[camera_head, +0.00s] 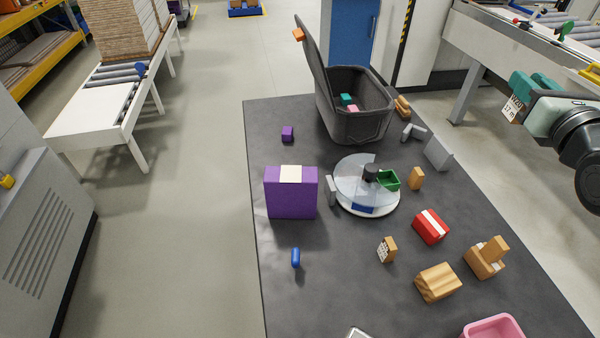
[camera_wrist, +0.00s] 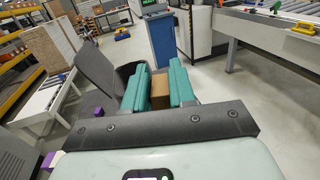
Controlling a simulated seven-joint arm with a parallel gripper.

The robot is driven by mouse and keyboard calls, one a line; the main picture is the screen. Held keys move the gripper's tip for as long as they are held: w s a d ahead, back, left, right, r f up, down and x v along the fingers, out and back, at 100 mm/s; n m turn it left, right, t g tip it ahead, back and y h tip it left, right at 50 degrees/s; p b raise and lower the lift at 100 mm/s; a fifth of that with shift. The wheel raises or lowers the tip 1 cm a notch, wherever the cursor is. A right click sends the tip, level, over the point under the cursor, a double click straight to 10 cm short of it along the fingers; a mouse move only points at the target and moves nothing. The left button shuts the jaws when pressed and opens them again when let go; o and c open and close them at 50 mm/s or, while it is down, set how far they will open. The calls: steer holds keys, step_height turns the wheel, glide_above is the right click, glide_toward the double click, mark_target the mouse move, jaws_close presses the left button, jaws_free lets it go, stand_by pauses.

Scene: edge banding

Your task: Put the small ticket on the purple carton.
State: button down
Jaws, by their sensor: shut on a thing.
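My gripper (camera_head: 522,90) is at the upper right in the head view, raised to the right of the dark table. Its teal fingers are shut on a ticket (camera_head: 511,109) with a white printed face. The ticket's brown back (camera_wrist: 160,91) shows between the fingers in the wrist view. The purple carton (camera_head: 291,199) stands upright at the table's left side, far to the left of my gripper. A cream patch (camera_head: 291,174) lies across the middle of its top. Another ticket-like brown block (camera_head: 387,249) with a white printed face stands on the table.
A turntable (camera_head: 367,205) with a green bin (camera_head: 388,180) stands right of the carton. A grey open-lidded tub (camera_head: 357,125) is behind. A red box (camera_head: 430,227), wooden blocks (camera_head: 438,283), a blue cylinder (camera_head: 295,257) and a purple cube (camera_head: 287,133) stand around. The front-left table is mostly clear.

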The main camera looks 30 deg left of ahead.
steer(key=shift+a+r+y, duration=0.3)
steer(key=shift+a+r, duration=0.5)
steer(key=shift+a, duration=0.05)
steer(key=a+f+n+g+y, duration=0.1)
steer(key=a+n+g+y, duration=0.1)
steer(key=a, duration=0.4)
steer(key=n+g+y, duration=0.6)
steer(key=n+g, duration=0.4)
steer(key=g, duration=0.4)
glide_above(290, 173)
step_height(290, 173, down, 18)
steer(key=shift+f, duration=2.3)
steer(key=c, duration=0.9)
jaws_free()
steer(key=shift+f, duration=0.1)
